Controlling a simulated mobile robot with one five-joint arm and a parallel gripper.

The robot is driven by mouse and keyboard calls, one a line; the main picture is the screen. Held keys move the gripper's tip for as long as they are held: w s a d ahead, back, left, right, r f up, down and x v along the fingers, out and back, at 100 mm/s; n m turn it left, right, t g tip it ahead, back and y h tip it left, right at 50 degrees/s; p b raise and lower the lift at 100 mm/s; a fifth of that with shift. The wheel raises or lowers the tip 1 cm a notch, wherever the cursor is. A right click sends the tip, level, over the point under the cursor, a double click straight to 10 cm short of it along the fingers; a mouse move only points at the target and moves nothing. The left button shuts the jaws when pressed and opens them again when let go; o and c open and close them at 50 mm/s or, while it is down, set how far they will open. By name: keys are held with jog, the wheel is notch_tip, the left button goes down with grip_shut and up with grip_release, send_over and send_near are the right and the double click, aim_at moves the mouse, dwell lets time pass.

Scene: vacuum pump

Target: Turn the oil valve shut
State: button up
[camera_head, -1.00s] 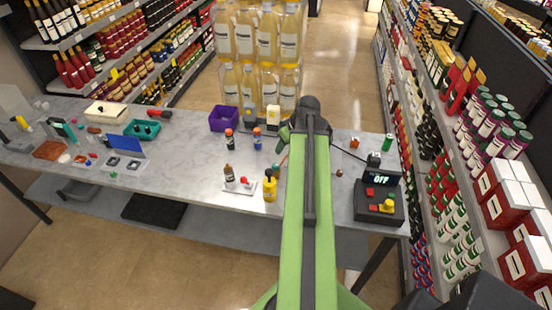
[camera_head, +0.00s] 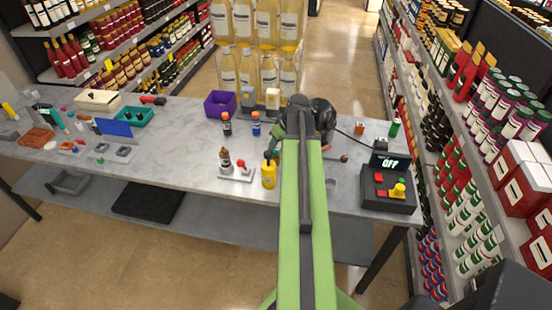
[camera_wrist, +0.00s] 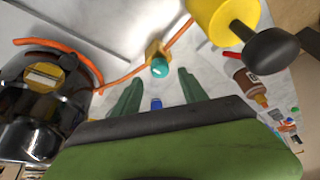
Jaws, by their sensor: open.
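A brass-yellow fitting (camera_wrist: 157,52) with a round teal knob (camera_wrist: 159,68), which looks like the valve, sits on an orange hose (camera_wrist: 125,80) in the wrist view. My gripper (camera_wrist: 155,86) is open and empty; its green fingers point toward the knob, which shows just beyond the gap between them. The black glossy pump (camera_wrist: 40,110) is to the left in the wrist view. The pump also shows in the head view (camera_head: 324,115), just right of my arm. There my arm hides most of the hose and fitting.
A control box reading OFF (camera_head: 388,190) sits at the table's right end. A purple bin (camera_head: 219,104) is behind.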

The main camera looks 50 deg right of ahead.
aim_at(276, 150)
jog(key=b+x, duration=0.2)
jog(key=x, duration=0.2)
jog(key=shift+r, duration=0.1)
grip_shut()
